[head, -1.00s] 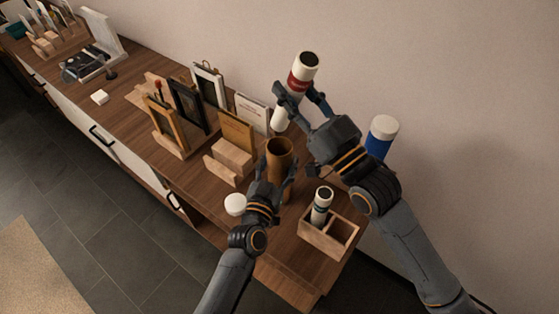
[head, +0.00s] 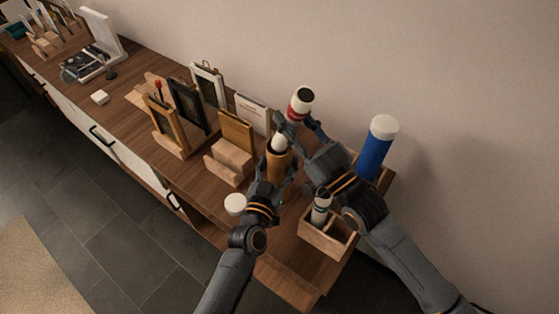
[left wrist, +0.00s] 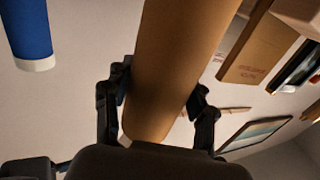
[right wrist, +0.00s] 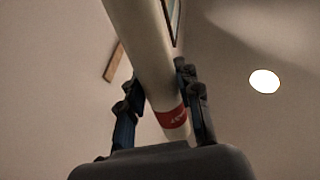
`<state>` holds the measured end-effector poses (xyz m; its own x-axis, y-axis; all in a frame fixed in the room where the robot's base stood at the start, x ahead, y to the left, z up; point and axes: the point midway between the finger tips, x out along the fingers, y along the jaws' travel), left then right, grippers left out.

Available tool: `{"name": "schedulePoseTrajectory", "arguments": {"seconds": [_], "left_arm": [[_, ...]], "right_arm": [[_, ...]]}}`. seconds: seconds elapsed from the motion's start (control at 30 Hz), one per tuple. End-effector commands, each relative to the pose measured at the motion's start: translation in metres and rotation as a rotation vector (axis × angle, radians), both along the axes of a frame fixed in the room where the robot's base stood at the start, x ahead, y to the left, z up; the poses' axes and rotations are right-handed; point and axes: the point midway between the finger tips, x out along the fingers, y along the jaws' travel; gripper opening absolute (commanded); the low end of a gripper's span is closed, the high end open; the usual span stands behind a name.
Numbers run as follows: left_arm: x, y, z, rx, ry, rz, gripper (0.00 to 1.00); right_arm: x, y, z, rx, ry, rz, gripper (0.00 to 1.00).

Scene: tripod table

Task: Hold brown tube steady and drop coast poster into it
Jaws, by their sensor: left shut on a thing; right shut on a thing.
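The brown tube (head: 276,168) stands upright near the right end of the wooden cabinet. My left gripper (head: 272,190) is shut around it, and the left wrist view shows the tube (left wrist: 172,70) between the fingers. The coast poster (head: 301,101) is a white roll with a red band and a dark top end. My right gripper (head: 297,126) is shut on it and holds it slightly tilted above the tube. The roll (right wrist: 148,50) also shows between the fingers in the right wrist view. Its lower end overlaps the tube's mouth; I cannot tell how far inside it is.
A two-compartment wooden box (head: 322,241) with another white roll (head: 321,207) stands at the front right. A blue tube with a white cap (head: 377,150) stands behind it. A round white cap (head: 235,204) lies left of my left gripper. Frames and wooden holders (head: 229,160) stand to the left.

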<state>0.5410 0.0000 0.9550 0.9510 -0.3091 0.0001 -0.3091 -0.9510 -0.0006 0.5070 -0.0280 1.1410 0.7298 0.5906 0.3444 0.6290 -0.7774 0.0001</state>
Motion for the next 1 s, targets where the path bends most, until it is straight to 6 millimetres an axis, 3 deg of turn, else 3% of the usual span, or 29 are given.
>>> {"name": "schedulePoseTrajectory", "arguments": {"seconds": [0.37,0.4,0.5,0.83,1.0], "left_arm": [[0.000,0.000,0.000,0.001,0.000,0.000,0.22],[0.000,0.000,0.000,0.000,0.000,0.000,0.22],[0.000,0.000,0.000,0.000,0.000,0.000,0.22],[0.000,0.000,0.000,0.000,0.001,0.000,0.22],[0.000,0.000,0.000,0.000,0.001,0.000,0.22]], "right_arm": [[0.000,0.000,-0.030,-0.006,0.006,0.000,0.02],[0.000,0.000,-0.029,-0.004,0.003,0.000,0.40],[0.000,0.000,-0.028,-0.003,0.003,0.000,0.60],[-0.001,-0.001,-0.028,-0.002,0.002,0.000,0.60],[-0.015,-0.012,-0.035,-0.004,0.005,0.000,0.60]]}}
